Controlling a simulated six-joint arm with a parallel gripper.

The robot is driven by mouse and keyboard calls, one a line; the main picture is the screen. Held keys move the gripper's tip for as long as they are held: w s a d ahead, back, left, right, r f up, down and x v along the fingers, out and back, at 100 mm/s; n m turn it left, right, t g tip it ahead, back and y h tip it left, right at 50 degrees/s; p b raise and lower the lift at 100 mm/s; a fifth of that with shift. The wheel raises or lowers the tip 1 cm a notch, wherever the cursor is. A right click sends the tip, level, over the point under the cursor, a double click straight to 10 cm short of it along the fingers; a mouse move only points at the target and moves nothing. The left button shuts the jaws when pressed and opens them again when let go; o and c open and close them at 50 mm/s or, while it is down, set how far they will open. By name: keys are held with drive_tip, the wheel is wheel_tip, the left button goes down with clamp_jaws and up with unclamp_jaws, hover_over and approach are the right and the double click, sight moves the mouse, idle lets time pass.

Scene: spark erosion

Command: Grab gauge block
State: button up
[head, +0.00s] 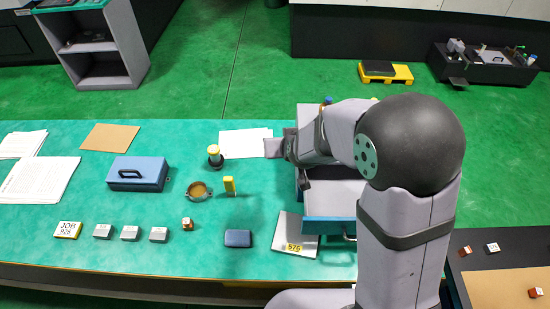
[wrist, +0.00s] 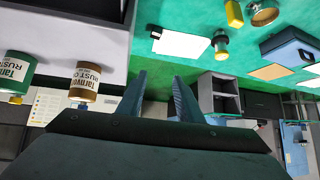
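No block is clearly marked as the gauge block. Several small grey blocks stand in a row at the front left of the green bench, such as the left one (head: 102,231), the middle one (head: 130,233) and the right one (head: 158,234). A small red-brown and white block (head: 187,223) lies just right of them. My gripper (head: 270,147) is well behind and to the right of these blocks, above the bench by the drawer cabinet. In the wrist view my gripper (wrist: 160,76) has its two fingers apart with nothing between them. The grey blocks do not show there.
A blue case (head: 138,173), a round brown dish (head: 199,191), an upright yellow piece (head: 229,185) and a black-and-yellow cylinder (head: 215,156) stand mid-bench. A dark blue case (head: 238,238) lies in front. The grey cabinet has an open blue drawer (head: 322,226). Rust cans (wrist: 83,82) show in the wrist view.

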drive_tip(key=w+f+m+t+b, duration=0.1)
drive_tip(key=w+f+b, duration=0.1)
drive_tip(key=f, duration=0.5)
drive_tip(key=w+a+f+m+t+h+b, duration=0.1)
drive_tip(key=w+f+t+b, duration=0.1)
drive_tip(key=f+b, duration=0.2)
drive_tip(key=w+a+f+t+b, duration=0.1)
drive_tip(key=f+b, duration=0.3)
drive_tip(key=f, duration=0.6)
drive_tip(key=shift+w+a+f+m+t+h, duration=0.15)
drive_tip(key=shift+w+m+t+h, duration=0.2)
drive_tip(key=shift+w, duration=0.45)
drive_tip(key=shift+p+x, duration=0.85)
drive_tip(key=shift+x, duration=2.55)
drive_tip(key=shift+p+x, duration=0.7)
drive_tip(key=shift+x, duration=1.85)
clamp_jaws()
